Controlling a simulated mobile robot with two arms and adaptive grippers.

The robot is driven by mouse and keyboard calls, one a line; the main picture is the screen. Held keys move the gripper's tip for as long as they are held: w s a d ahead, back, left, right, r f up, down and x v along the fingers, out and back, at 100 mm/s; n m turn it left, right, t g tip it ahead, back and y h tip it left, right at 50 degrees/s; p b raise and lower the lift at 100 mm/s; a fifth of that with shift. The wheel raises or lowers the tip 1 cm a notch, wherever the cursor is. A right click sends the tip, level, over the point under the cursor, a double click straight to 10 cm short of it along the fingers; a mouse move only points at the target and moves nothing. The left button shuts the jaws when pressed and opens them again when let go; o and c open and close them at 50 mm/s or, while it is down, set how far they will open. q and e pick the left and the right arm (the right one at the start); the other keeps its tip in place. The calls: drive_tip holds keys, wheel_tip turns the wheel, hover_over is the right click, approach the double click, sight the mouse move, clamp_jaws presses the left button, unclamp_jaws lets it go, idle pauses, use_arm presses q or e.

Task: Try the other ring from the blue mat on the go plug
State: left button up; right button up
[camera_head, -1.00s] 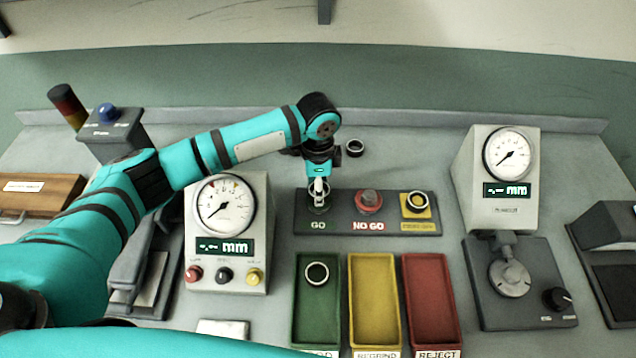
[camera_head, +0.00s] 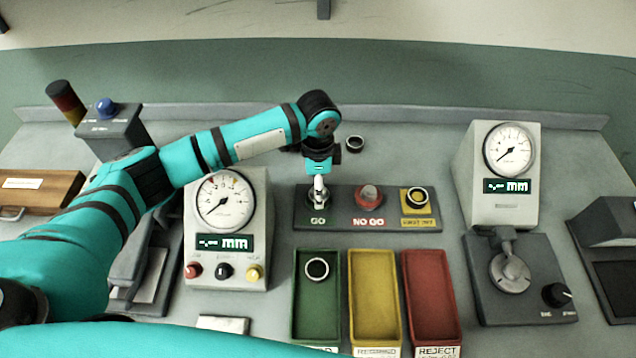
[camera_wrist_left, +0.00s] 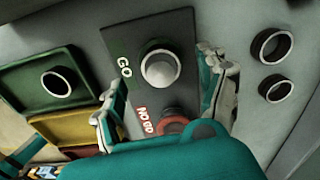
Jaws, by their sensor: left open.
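My left gripper (camera_head: 319,178) is just above the go plug (camera_head: 318,192) on the dark gauge panel. In the left wrist view its fingers (camera_wrist_left: 165,95) are spread either side of the pale go plug (camera_wrist_left: 160,70), with nothing gripped. A dark band (camera_wrist_left: 150,47) surrounds the plug; I cannot tell whether it is a ring or the plug's own collar. Two dark rings lie at the back: one ring (camera_wrist_left: 271,45) and another ring (camera_wrist_left: 276,89). The head view clearly shows one back ring (camera_head: 355,144). No blue mat is recognisable. My right gripper is out of view.
The no go plug (camera_head: 368,196) and a ring on a yellow pad (camera_head: 416,197) stand beside the go plug. A green tray (camera_head: 302,315) holds a ring (camera_head: 317,268). The yellow tray (camera_head: 374,290) and red tray (camera_head: 430,290) look empty. A dial gauge (camera_head: 226,200) stands left.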

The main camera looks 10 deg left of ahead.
use_arm(q)
wheel_tip(320, 180, up, 12)
drive_tip(key=shift+f, duration=0.15)
idle(0.7)
